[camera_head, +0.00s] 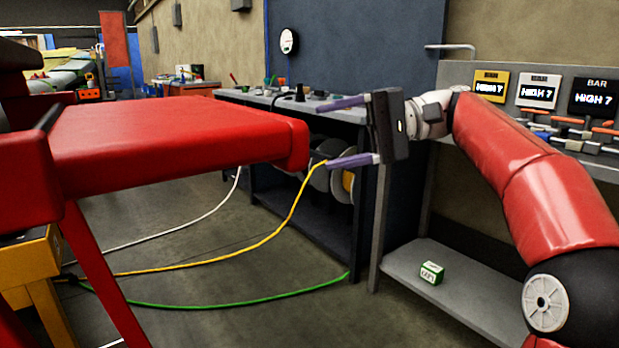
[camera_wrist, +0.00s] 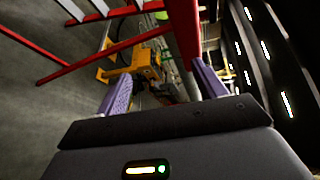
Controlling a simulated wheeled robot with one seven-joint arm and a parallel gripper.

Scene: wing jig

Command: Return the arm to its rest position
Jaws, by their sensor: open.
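My gripper (camera_head: 345,131) is at the centre right of the head view, at the end of my red arm. Its two purple fingers point left and stand wide apart, one above the other, with nothing between them. The end of a large red beam (camera_head: 185,135) lies just left of the fingers, close to them; I cannot tell whether they touch. In the wrist view my gripper (camera_wrist: 160,85) also shows open, with a red member (camera_wrist: 185,30) near the right finger.
A dark workbench (camera_head: 345,115) with small items stands behind my gripper. A grey shelf unit (camera_head: 450,295) at right holds a small green-and-white box (camera_head: 431,273). White, yellow (camera_head: 230,255) and green (camera_head: 220,305) cables cross the floor. A yellow stand (camera_head: 30,275) is at lower left.

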